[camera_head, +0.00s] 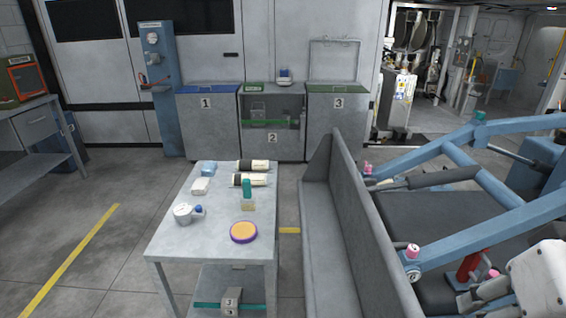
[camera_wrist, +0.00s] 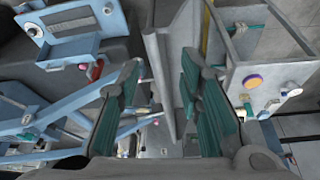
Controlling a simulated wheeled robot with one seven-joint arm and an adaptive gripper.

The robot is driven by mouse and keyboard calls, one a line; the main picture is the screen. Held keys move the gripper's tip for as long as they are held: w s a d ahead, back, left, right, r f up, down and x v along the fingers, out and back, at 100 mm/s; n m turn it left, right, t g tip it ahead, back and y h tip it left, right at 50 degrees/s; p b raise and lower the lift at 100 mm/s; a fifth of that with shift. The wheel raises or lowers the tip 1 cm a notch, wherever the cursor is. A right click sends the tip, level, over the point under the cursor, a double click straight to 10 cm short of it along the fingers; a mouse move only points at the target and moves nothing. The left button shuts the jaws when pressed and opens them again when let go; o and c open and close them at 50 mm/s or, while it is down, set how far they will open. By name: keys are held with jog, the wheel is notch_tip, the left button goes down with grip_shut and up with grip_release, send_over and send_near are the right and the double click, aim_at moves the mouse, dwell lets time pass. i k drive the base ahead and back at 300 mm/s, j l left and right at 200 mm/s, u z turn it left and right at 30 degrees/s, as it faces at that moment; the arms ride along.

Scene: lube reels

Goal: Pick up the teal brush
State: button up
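The teal brush (camera_head: 247,188) with pale bristles is on the grey metal table (camera_head: 170,242), just behind a purple-rimmed orange disc (camera_head: 243,232). In the wrist view the brush shows small (camera_wrist: 249,109) at the right, on the table beyond my right finger. My gripper (camera_wrist: 160,62) is open, with teal pads on both fingers and nothing between them. It is well away from the brush.
A grey bench with a high back (camera_head: 343,230) stands right of the table. Blue framework (camera_head: 490,235) is farther right. Two dark-and-cream cylinders (camera_head: 252,165) and a white mug (camera_head: 183,214) are on the table. Numbered bins (camera_head: 208,130) stand behind. Floor left of the table is clear.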

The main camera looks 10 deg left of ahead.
aim_at(248, 202)
jog(key=j+z, duration=0.15)
jog(key=j, duration=0.45)
jog(key=j+z, duration=0.1)
jog(key=j, duration=0.45)
jog(key=j+z, duration=0.15)
jog(key=j, duration=0.45)
jog(key=k+j+z, duration=0.15)
jog(key=j, duration=0.4)
jog(key=k+j+z, duration=0.1)
jog(key=j, duration=0.45)
jog(key=j+z, duration=0.1)
jog(key=j, duration=0.45)
jog(key=k+j, duration=0.1)
jog(key=j, duration=0.5)
jog(key=k+j+z, duration=0.15)
jog(key=j, duration=0.4)
jog(key=i, duration=0.05)
